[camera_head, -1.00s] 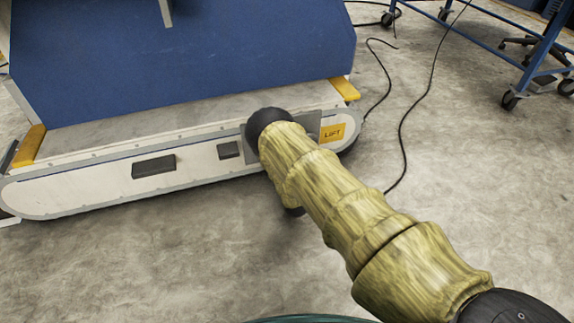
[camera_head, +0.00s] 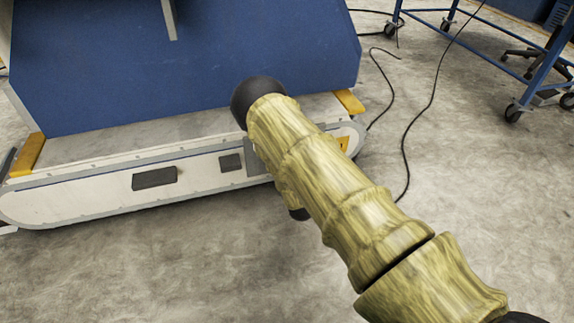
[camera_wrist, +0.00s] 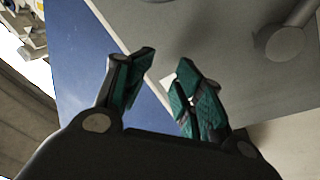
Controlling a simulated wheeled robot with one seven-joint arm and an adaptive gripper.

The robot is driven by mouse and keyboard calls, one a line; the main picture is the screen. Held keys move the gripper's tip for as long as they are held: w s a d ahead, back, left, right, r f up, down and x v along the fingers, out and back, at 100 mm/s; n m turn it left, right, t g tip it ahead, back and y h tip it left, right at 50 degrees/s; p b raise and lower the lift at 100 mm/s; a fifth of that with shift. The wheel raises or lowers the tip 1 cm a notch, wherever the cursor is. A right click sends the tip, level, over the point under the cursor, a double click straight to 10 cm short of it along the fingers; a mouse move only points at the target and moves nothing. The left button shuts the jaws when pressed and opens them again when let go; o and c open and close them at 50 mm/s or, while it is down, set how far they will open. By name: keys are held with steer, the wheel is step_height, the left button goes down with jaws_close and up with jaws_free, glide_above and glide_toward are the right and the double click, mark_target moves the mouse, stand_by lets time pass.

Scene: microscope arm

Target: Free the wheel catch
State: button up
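In the wrist view my gripper (camera_wrist: 163,72) is open, with its two green-padded fingers apart and nothing between them. Beyond the fingers is a grey plate (camera_wrist: 215,35) with a rounded grey piece (camera_wrist: 284,43) at its right; I cannot tell whether this is the wheel catch. In the head view my patterned arm reaches over the right end of the white, rounded base (camera_head: 90,195), hiding my gripper. A grey panel (camera_head: 252,158) and a yellow label (camera_head: 343,144) on the base are partly covered by my arm.
A blue housing (camera_head: 130,70) stands on the base, with yellow blocks (camera_head: 28,155) at its corners. A blue wheeled cart (camera_head: 535,80) is at the upper right. Black cables (camera_head: 408,140) lie on the floor between them. The concrete floor (camera_head: 150,270) in front is clear.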

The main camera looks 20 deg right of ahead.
steer(key=f+p+v, duration=0.1)
steer(key=p+v, duration=0.4)
steer(key=v, duration=0.6)
steer(key=shift+a+f, duration=0.3)
steer(key=shift+a, duration=0.1)
stand_by(0.8)
stand_by(0.4)
stand_by(0.4)
